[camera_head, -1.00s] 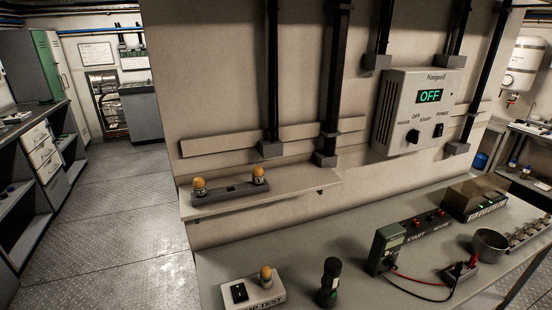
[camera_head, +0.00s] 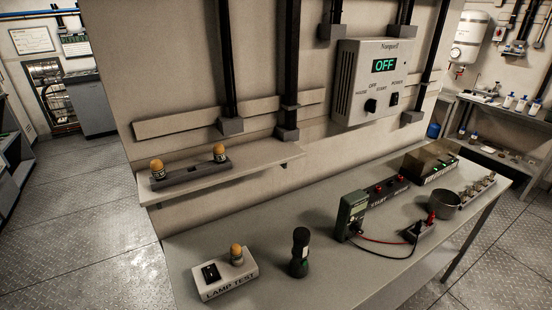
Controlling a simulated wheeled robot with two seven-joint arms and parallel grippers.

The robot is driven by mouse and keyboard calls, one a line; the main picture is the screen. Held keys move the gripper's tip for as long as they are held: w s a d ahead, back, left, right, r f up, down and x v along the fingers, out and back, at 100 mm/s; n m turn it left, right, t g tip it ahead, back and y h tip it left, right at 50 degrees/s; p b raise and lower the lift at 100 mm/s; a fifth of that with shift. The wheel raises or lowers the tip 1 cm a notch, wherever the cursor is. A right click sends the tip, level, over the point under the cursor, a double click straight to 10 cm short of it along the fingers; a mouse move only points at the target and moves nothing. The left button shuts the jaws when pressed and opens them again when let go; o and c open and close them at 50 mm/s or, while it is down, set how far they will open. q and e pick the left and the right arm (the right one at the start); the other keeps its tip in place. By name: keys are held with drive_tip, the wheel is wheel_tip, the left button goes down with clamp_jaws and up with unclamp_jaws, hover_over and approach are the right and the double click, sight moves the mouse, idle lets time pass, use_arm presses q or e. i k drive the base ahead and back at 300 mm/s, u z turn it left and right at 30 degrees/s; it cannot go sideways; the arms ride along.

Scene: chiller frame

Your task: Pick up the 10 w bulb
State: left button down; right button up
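Three small bulbs with orange-yellow tops are in view. Two stand upright in a dark holder (camera_head: 190,175) on the wall shelf: a left bulb (camera_head: 158,168) and a right bulb (camera_head: 219,153). A third bulb (camera_head: 236,254) stands upright on the white lamp test box (camera_head: 228,282), on the bench below. The markings on the bulbs are too small to read, so I cannot tell which one is 10 W. Neither of my grippers is in view.
The bench (camera_head: 290,295) also holds a black flashlight-like cylinder (camera_head: 299,255), a multimeter (camera_head: 351,216) with red and black leads, a metal pot (camera_head: 444,206) and a brown-topped box (camera_head: 432,160). A wall control box (camera_head: 372,80) reads OFF. Bare floor lies at the left.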

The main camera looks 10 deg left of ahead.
sight(236, 251)
drive_tip(key=u, duration=2.95)
drive_tip(key=k, duration=1.2)
drive_tip(key=z, duration=0.5)
